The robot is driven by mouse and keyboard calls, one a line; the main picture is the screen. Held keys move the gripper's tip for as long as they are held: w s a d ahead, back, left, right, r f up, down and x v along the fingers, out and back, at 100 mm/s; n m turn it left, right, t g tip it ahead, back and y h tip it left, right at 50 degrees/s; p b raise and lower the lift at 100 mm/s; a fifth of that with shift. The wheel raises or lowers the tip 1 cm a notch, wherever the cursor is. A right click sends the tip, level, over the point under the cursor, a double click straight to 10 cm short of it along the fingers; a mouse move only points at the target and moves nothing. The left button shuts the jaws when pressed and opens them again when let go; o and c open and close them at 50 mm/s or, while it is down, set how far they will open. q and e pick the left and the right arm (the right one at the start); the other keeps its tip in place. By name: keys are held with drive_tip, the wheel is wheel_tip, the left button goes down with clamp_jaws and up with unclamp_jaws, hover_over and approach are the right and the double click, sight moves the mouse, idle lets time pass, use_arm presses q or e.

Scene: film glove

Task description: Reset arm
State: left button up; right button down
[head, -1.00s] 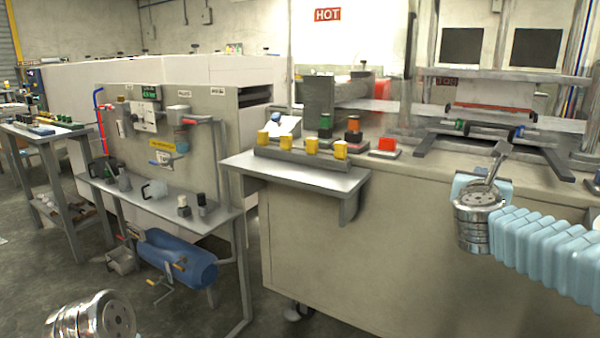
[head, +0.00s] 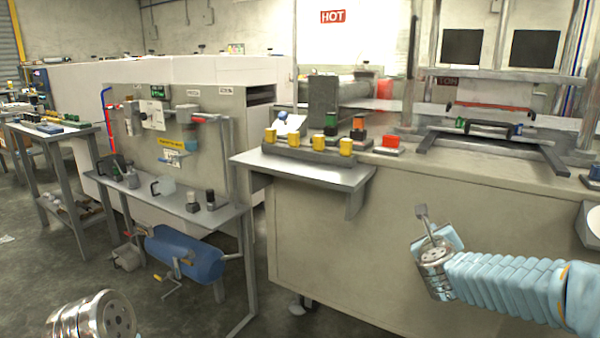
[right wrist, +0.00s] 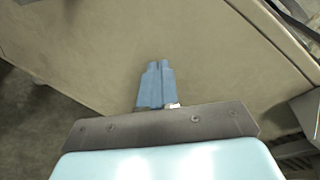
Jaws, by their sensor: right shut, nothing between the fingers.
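My right arm, in a pale blue ribbed sleeve, comes in from the right in the head view. Its gripper (head: 422,212) is in front of the beige machine's side panel (head: 330,240), below the worktop, and holds nothing. In the right wrist view the blue fingers (right wrist: 155,70) are together, with the beige panel behind them. Of my left arm only a shiny metal wrist part shows at the bottom left of the head view; the left gripper is out of frame.
A grey shelf (head: 300,168) with yellow-topped blocks juts from the beige machine. A grey bench (head: 225,218) with a blue cylinder (head: 185,255) below stands to the left. Metal frames and a red bar (head: 490,108) are on the worktop. Floor shows at lower left.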

drive_tip(key=s+a+f+n+g+y, duration=0.2)
drive_tip(key=a+f+n, duration=0.25)
drive_tip(key=f, duration=0.55)
drive_tip(key=s+a+f+n+g+y, duration=0.25)
drive_tip(key=f+n, duration=0.35)
drive_tip(key=f, duration=0.4)
drive_tip(key=s+a+f+n+g+y, duration=0.1)
drive_tip(key=s+a+f+n, duration=0.25)
drive_tip(key=f+n, duration=0.45)
drive_tip(key=s+a+f+n+g+y, duration=0.1)
drive_tip(key=s+a+f+n+g, duration=0.1)
drive_tip(key=s+f, duration=0.4)
drive_tip(key=s+a+f+n+g+y, duration=0.1)
drive_tip(key=s+a+f+n+g, duration=0.2)
drive_tip(key=s+f+n, duration=0.3)
drive_tip(key=s+a+f+n+g+y, duration=0.2)
drive_tip(key=s+f, duration=0.5)
drive_tip(key=s, duration=0.5)
drive_tip(key=shift+s+a+n+g+p, duration=0.3)
drive_tip(key=shift+a+n+g, duration=0.35)
drive_tip(key=shift+a+n, duration=0.25)
drive_tip(key=shift+w+d, duration=0.1)
drive_tip(key=shift+w, duration=0.05)
